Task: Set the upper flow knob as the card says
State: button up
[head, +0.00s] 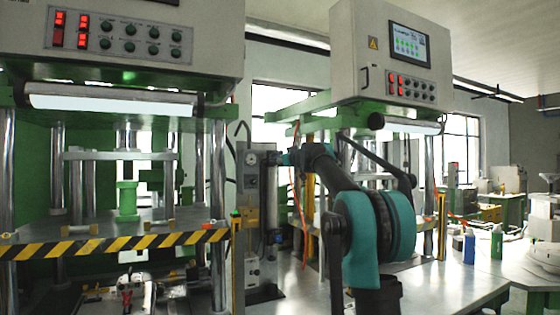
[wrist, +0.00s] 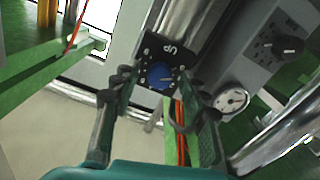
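A blue round knob (wrist: 160,78) with a pale pointer mark sits on a black plate (wrist: 176,50) in the wrist view. The plate bears white letters that look like "UP", turned in the picture, and small marks around the knob. My gripper (wrist: 158,92) is open, one dark finger on each side of the knob, with gaps between fingers and knob. In the head view my gripper (head: 286,159) is at the narrow grey column (head: 262,190) between the two presses; the arm hides part of it. I cannot make out a readable card.
A round white gauge (wrist: 232,99) and a black knob (wrist: 290,46) are right of the blue knob in the wrist view. Orange cables (wrist: 182,145) hang close by the right finger. A striped barrier (head: 115,244) crosses the left press. Bottles (head: 469,247) stand at right.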

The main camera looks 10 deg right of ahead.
grip_shut()
jog(key=m, duration=3.5)
jog(key=shift+m, duration=0.3)
dwell(0.4)
